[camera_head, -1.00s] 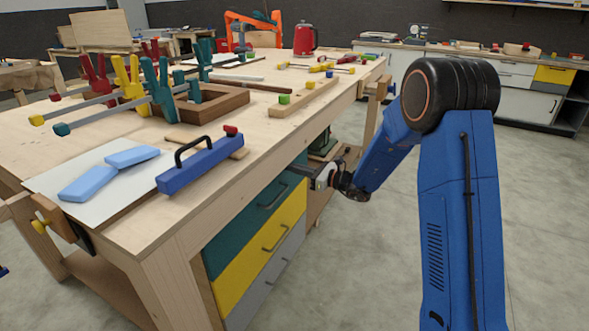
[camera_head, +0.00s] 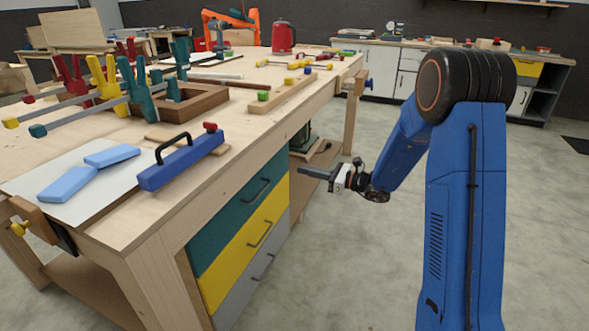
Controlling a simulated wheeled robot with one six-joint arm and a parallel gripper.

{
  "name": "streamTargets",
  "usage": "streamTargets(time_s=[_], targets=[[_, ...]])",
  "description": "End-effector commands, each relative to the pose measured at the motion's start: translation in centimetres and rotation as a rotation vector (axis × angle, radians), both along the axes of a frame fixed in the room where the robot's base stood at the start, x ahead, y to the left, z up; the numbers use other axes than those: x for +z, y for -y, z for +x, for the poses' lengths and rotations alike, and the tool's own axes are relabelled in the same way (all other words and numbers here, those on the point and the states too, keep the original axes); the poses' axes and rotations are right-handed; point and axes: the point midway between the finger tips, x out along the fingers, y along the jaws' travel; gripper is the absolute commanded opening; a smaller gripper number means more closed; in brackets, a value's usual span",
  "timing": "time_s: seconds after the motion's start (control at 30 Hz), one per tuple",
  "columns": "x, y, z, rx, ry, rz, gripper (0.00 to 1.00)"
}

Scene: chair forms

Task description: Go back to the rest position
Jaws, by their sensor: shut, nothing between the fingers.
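My gripper (camera_head: 303,173) is at the end of my blue arm, to the right of the workbench (camera_head: 120,232). It points left towards the bench's drawers, below the level of the top. Its fingers look shut and hold nothing.
On the bench lie a blue tool with a black handle (camera_head: 181,165), light blue blocks (camera_head: 68,184), clamps (camera_head: 137,90) and a wooden frame (camera_head: 200,103). A red kettle (camera_head: 283,38) stands at the far end. The grey floor (camera_head: 345,265) right of the bench is clear.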

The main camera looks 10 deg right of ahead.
Motion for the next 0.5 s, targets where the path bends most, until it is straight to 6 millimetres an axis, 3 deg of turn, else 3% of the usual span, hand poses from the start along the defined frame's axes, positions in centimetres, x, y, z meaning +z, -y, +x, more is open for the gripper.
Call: streamTargets(time_s=[0.13, 0.27, 0.37, 0.5], targets=[[0.0, 0.8, -0.6, 0.002, 0.001, 0.0, 0.0], [0.9, 0.4, -1.9, 0.032, 0.021, -0.032, 0.0], [2.1, -0.7, -4.1, 0.088, 0.059, -0.091, 0.0], [3.9, -2.3, -8.5, 0.195, 0.132, -0.21, 0.0]])
